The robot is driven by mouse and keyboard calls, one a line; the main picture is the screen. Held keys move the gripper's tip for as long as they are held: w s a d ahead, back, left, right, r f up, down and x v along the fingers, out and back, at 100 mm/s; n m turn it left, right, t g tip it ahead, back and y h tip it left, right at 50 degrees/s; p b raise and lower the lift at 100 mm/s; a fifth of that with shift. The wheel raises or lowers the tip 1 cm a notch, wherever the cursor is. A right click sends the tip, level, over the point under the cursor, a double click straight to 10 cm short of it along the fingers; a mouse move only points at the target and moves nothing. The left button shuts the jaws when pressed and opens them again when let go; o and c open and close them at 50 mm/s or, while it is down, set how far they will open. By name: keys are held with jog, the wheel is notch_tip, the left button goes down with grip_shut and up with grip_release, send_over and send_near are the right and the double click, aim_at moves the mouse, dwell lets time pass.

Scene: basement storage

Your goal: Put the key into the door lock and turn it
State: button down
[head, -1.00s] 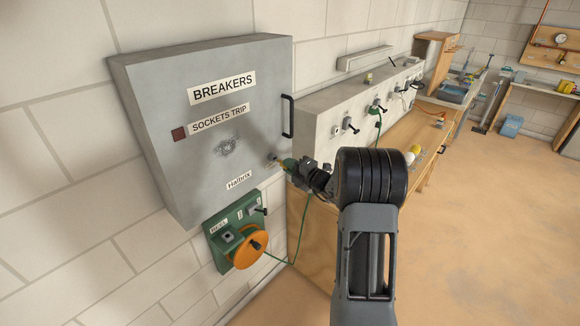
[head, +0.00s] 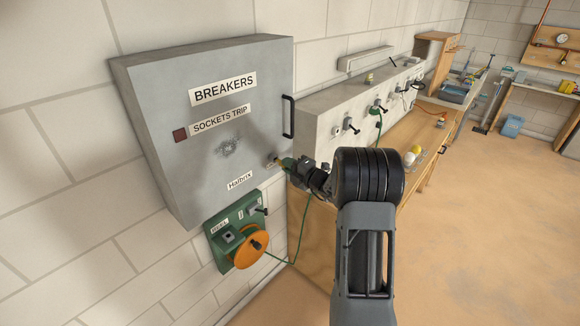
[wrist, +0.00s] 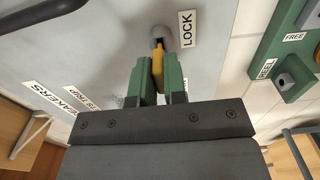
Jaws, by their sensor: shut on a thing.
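The door lock (wrist: 161,36) is a round grey fitting on the grey breaker cabinet door, beside a label reading LOCK in the wrist view. The yellow key (wrist: 158,66) is between the green fingers of my gripper (wrist: 157,80), which is shut on it. The key's far end meets the lock face; I cannot tell how deep it sits. In the head view my gripper (head: 286,163) is at the lower right of the cabinet door (head: 205,135), close against it. The key and lock are small there and partly hidden by the fingers.
A black door handle (head: 288,117) stands out above the lock. A green reel unit (head: 217,243) with an orange drum (head: 247,249) and a green cable hangs below. A grey panel with levers (head: 365,110) and a wooden bench (head: 415,165) lie to the right.

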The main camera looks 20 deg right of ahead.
jog(key=shift+x, duration=1.2)
jog(key=c, duration=1.1)
grip_release()
jog(key=b+v, duration=0.2)
jog(key=v, duration=1.2)
jog(key=shift+w, duration=0.1)
